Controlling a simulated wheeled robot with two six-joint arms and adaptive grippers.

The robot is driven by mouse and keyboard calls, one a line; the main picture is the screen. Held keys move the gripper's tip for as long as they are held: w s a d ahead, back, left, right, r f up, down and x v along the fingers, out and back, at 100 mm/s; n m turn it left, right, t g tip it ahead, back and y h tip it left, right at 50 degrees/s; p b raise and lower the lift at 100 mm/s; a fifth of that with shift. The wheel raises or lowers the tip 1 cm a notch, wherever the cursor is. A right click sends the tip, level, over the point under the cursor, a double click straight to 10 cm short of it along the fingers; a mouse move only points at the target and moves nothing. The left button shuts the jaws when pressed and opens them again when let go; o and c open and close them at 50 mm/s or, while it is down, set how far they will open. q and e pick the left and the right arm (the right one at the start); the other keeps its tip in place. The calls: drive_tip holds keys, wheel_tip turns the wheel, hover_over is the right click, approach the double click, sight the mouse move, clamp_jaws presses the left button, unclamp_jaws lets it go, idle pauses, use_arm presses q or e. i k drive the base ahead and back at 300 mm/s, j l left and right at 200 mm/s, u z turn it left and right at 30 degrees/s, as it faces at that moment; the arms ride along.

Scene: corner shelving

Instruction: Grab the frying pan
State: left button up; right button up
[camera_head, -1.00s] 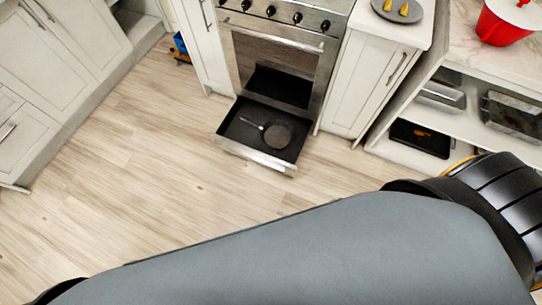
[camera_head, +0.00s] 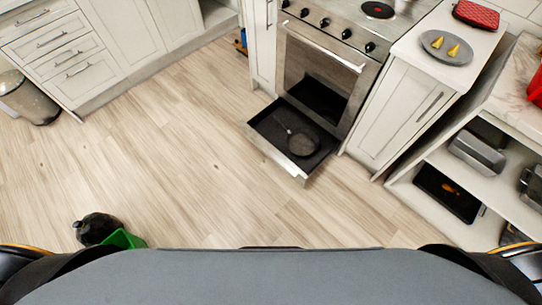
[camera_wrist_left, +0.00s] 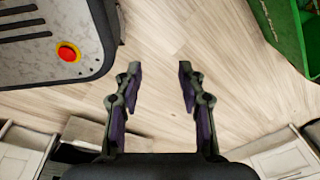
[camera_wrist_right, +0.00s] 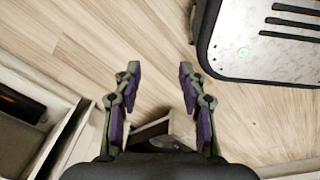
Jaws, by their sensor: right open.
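A dark frying pan (camera_head: 303,144) with a thin handle lies in the pulled-out drawer (camera_head: 262,146) under the oven, ahead of me in the head view. My left gripper (camera_wrist_left: 157,75) shows in the left wrist view, open and empty above the wood floor. My right gripper (camera_wrist_right: 158,75) shows in the right wrist view, open and empty above the floor. Neither gripper shows in the head view, and both are away from the pan.
The oven (camera_head: 322,75) stands behind the drawer. An open shelf unit (camera_head: 470,190) is at the right. A green bin (camera_head: 124,240) with a black bag (camera_head: 97,228) is at lower left. The floor (camera_head: 190,150) before the drawer is clear.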

sight(303, 141)
drive_tip(key=i+j+z, duration=0.15)
drive_tip(key=i+j, duration=0.15)
drive_tip(key=i+j+z, duration=0.1)
drive_tip(key=i+j, duration=0.15)
drive_tip(key=i+j+z, duration=0.15)
drive_tip(key=i+j, duration=0.15)
drive_tip(key=i+j+z, duration=0.1)
drive_tip(key=j, duration=0.35)
drive_tip(key=i+j+z, duration=0.15)
drive_tip(key=i+j, duration=0.2)
drive_tip(key=i+j+z, duration=0.1)
drive_tip(key=j, duration=0.35)
drive_tip(key=i+j+z, duration=0.15)
drive_tip(key=i+j, duration=0.15)
drive_tip(key=i+j+z, duration=0.1)
drive_tip(key=j, duration=0.45)
drive_tip(key=i, duration=0.05)
